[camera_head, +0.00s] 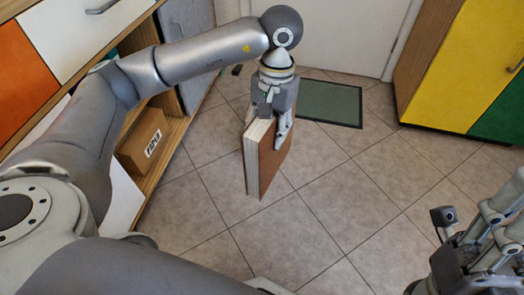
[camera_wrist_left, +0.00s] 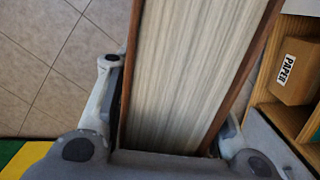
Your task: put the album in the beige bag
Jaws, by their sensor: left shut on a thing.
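The album (camera_head: 270,160) is a thick book with a brown cover and pale page edges. It hangs upright from my left gripper (camera_head: 269,128), above the tiled floor. The left gripper is shut on its upper part, one finger on each side. In the left wrist view the album's page block (camera_wrist_left: 190,70) fills the middle, between the two fingers. My right gripper (camera_head: 475,265) shows only in part at the lower right corner, away from the album; its fingertips are not clear. No beige bag shows in either view.
A wooden shelf at the left holds a cardboard box marked PAPER (camera_head: 143,140), also in the wrist view (camera_wrist_left: 296,72). A dark green mat (camera_head: 330,103) lies before a white door (camera_head: 315,35). A yellow and green cabinet (camera_head: 465,65) stands at the right. The middle floor is clear.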

